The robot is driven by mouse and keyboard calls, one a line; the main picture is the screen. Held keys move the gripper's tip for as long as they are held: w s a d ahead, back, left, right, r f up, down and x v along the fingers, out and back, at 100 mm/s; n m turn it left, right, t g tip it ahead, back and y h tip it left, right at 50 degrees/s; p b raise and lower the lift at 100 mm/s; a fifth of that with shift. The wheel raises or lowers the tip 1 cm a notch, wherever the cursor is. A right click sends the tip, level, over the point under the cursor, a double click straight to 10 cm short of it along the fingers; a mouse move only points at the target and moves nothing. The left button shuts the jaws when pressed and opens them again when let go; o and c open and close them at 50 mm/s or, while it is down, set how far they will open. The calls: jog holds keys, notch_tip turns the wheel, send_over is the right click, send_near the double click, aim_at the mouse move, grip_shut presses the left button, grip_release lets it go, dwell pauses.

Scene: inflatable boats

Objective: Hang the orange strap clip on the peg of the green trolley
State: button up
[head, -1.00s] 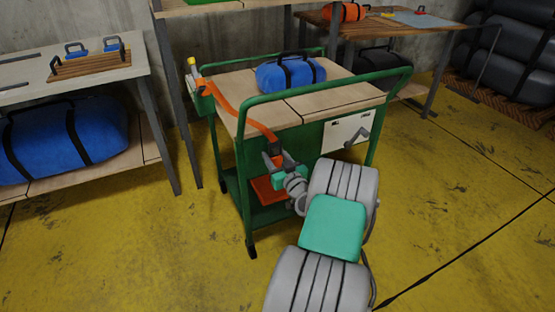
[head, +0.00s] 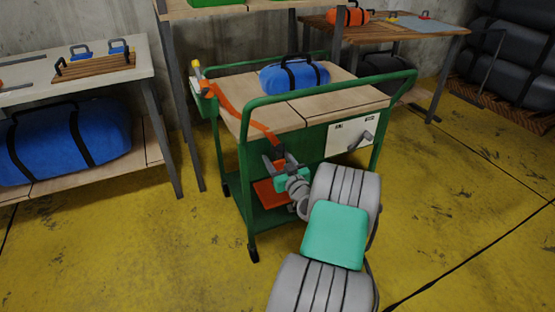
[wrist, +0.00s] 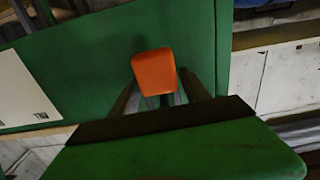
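The green trolley (head: 312,138) stands ahead with a wooden top. The peg is not clearly identifiable; a grey fitting (head: 366,138) projects by a white panel on the trolley's side. In the wrist view an orange block (wrist: 154,72), perhaps the clip, shows between my two dark fingers (wrist: 165,92), before the trolley's green panel (wrist: 85,70). I cannot tell whether the fingers press on it.
A blue bag (head: 294,76) lies on the trolley top. An orange item (head: 270,192) is on its lower shelf. A bench with a blue bag (head: 65,142) below stands left; a wooden table (head: 430,32) stands behind. Yellow floor (head: 470,200) is clear to the right.

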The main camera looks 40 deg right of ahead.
jog(key=shift+o, duration=1.2)
jog(key=shift+s, duration=0.1)
